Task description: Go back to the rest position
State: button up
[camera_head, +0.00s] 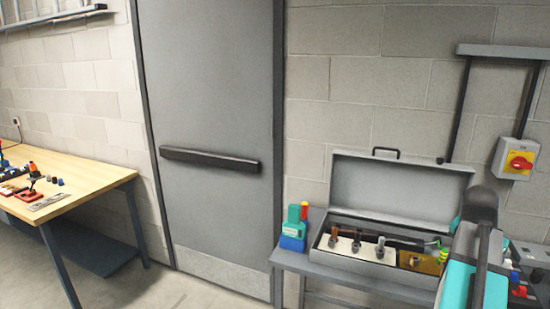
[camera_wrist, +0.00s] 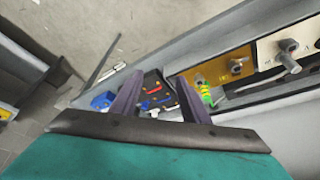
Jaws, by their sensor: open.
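My gripper (camera_wrist: 158,90) shows in the wrist view with its two dark fingers spread apart and nothing held between them. Beyond the fingers lies a dark block with coloured parts (camera_wrist: 154,98). A green-and-yellow piece (camera_wrist: 205,92) shows just right of the right finger, and I cannot tell how far below it is. In the head view my arm is at the lower right, in front of the right end of the open grey case (camera_head: 400,204); the fingers are not visible there.
The case stands on a grey table (camera_head: 290,262) with several tools inside. A teal-and-blue item (camera_head: 293,232) is left of it. A switch box (camera_head: 515,158) hangs on the right wall. A wooden table (camera_head: 85,182) stands left of the grey door (camera_head: 212,95), with open floor between.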

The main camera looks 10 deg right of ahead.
jog(key=w+a+f+n+g+y, duration=0.1)
jog(key=w+a+f+n, duration=0.1)
jog(key=w+a+f, duration=0.35)
jog(key=w+a+f+n+y, duration=0.1)
jog(key=w+a+f, duration=0.2)
jog(key=a+f, duration=0.55)
jog(key=a+f+n+g+y, duration=0.1)
jog(key=a+f+n+g, duration=0.15)
jog(key=a+f, duration=1.3)
jog(key=s+a+f+n+g+y, duration=0.1)
jog(key=s+a+f+n, duration=0.1)
jog(key=s+a+f, duration=0.35)
jog(key=s+a+f+n+g, duration=0.1)
jog(key=s+a+f+n, duration=0.1)
jog(key=a+f, duration=0.6)
jog(key=s+a+f+n, duration=0.3)
jog(key=s+a+f, duration=0.1)
jog(key=s+f, duration=0.2)
jog(key=s+a+f+n+g, duration=0.1)
jog(key=s+a+f+n, duration=0.2)
jog(key=s+f, duration=0.4)
jog(key=shift+s+a+f, duration=0.3)
jog(key=shift+s+a, duration=0.1)
jog(key=shift+s, duration=0.3)
